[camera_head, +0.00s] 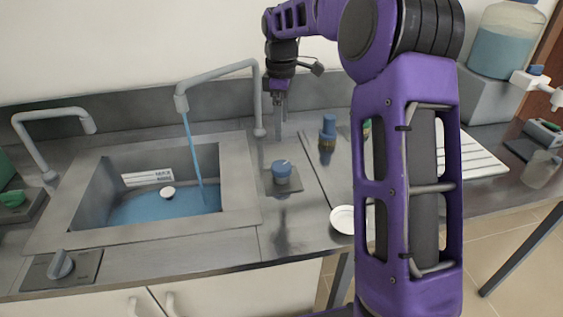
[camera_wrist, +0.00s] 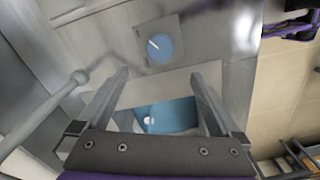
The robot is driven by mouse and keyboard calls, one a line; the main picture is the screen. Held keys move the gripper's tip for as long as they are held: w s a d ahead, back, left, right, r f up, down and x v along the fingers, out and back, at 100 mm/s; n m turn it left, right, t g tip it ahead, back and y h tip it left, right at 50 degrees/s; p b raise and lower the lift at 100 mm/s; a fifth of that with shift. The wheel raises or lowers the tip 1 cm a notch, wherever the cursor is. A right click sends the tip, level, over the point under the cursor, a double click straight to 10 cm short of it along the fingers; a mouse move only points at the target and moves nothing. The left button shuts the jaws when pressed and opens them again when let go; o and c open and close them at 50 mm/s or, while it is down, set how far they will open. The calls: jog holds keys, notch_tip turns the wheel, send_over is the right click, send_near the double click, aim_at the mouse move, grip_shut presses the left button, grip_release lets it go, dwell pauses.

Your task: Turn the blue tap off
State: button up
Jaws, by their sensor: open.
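The blue tap knob (camera_head: 281,170) sits on a dark square plate on the counter, right of the sink. It shows in the wrist view as a round blue knob (camera_wrist: 159,48) with a white line, beyond the fingertips. A blue stream of water (camera_head: 193,150) runs from the tall grey spout (camera_head: 218,76) into the sink (camera_head: 240,170). My gripper (camera_head: 279,103) is above and behind the knob in the head view, pointing down. In the wrist view my gripper (camera_wrist: 160,73) is open, with nothing between the fingers, apart from the knob.
A grey knob (camera_head: 61,265) is at the front left and a green knob (camera_head: 12,198) at the far left. A second spout (camera_head: 52,115) stands left. A bottle (camera_head: 327,135) and white dish (camera_head: 343,219) are right of the blue knob. Blue water lies in the sink.

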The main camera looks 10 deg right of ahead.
aim_at(281, 166)
notch_tip(281, 166, down, 13)
jog(key=shift+f+b, duration=0.1)
jog(key=shift+b, duration=0.75)
jog(key=c, duration=1.4)
